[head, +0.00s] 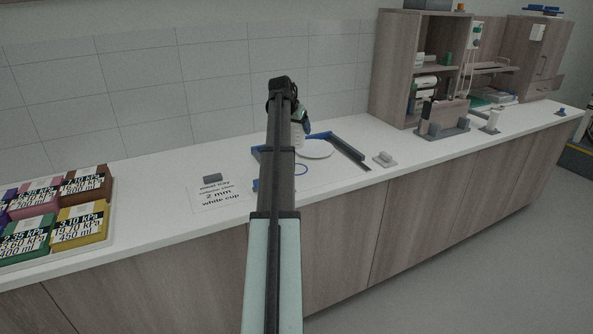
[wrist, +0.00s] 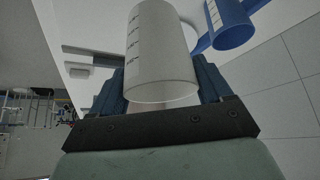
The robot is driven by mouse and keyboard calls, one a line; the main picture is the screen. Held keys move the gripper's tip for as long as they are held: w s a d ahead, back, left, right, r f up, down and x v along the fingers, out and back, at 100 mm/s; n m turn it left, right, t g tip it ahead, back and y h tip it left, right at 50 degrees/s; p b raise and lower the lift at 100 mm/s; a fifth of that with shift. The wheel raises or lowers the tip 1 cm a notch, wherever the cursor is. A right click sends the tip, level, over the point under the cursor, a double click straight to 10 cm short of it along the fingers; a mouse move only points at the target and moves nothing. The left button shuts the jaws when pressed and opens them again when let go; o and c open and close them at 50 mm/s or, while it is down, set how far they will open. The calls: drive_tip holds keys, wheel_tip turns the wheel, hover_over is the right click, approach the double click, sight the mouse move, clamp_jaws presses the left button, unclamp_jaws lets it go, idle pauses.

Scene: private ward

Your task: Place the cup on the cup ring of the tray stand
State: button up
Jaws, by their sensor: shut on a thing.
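A white cup with dark graduation marks (wrist: 160,50) fills the middle of the wrist view. My gripper (wrist: 160,78) is shut on it, with a blue finger on each side. In the head view, the cup (head: 297,134) shows partly behind my arm, below my gripper (head: 303,116), over the back of the tray stand area. The tray stand (head: 350,152) lies on the counter with blue corners and a dark rail on its right. A thin blue ring (head: 301,170) shows in front of a white round plate (head: 317,149). My arm hides the stand's middle-left part.
A blue cylindrical thing with a pale marked strip (wrist: 230,22) is close right of the cup in the wrist view. A printed card (head: 221,194) lies left of the stand. Colored labelled boxes (head: 80,223) stand far left; a small grey block (head: 384,159) sits right.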

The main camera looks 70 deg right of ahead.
drive_tip(key=shift+f, duration=5)
drive_tip(key=shift+f, duration=0.1)
drive_tip(key=o, duration=1)
drive_tip(key=shift+c, duration=0.2)
drive_tip(key=v, duration=1.2)
